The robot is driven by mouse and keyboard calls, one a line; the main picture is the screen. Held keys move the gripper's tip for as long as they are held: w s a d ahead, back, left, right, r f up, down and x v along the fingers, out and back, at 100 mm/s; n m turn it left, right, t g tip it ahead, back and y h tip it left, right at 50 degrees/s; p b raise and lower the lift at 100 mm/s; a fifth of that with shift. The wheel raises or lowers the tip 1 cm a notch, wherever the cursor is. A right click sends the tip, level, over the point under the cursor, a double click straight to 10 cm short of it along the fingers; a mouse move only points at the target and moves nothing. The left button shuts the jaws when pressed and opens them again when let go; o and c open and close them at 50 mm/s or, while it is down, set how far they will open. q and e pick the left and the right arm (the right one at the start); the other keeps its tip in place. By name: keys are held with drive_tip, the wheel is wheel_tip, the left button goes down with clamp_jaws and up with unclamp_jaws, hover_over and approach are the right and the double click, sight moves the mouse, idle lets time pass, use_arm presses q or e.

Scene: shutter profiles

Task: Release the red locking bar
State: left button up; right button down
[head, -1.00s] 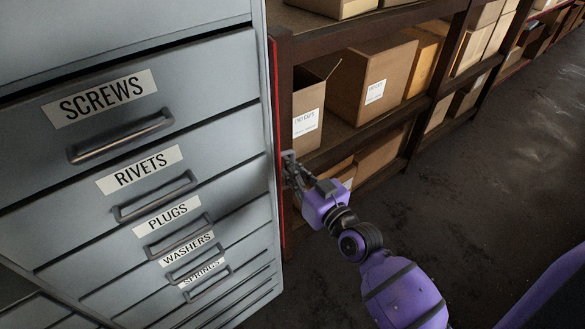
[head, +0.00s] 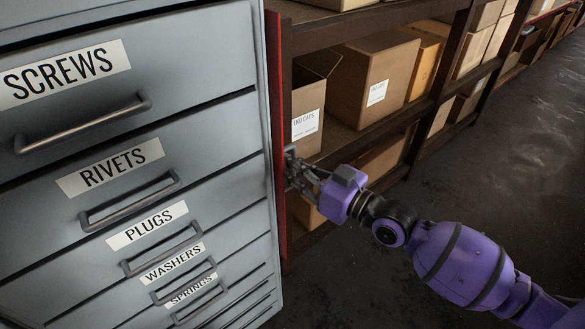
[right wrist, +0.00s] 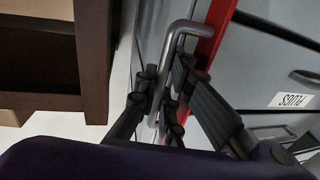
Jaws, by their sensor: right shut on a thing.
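The red locking bar (head: 276,120) runs upright along the right front edge of the grey drawer cabinet (head: 225,60). In the right wrist view the red bar (right wrist: 214,32) carries a bent grey metal handle (right wrist: 178,34). My right gripper (head: 292,168) reaches in from the right at the bar's outer side. In the right wrist view its dark fingers (right wrist: 160,98) are closed around the lower part of the handle. The fingertips partly hide the handle there. My left gripper does not show.
The cabinet's drawers, labelled Screws, Rivets, Plugs, Washers and Springs, have bar handles. A dark shelf rack (head: 350,148) with cardboard boxes (head: 372,80) stands close behind the gripper. The dark floor (head: 490,180) at right is open.

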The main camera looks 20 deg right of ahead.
drive_tip(key=c, duration=2.1)
unclamp_jaws()
drive_tip(key=shift+s+d, duration=0.1)
drive_tip(key=v, duration=1.1)
drive_tip(key=shift+s+d, duration=0.2)
drive_tip(key=shift+s, duration=0.15)
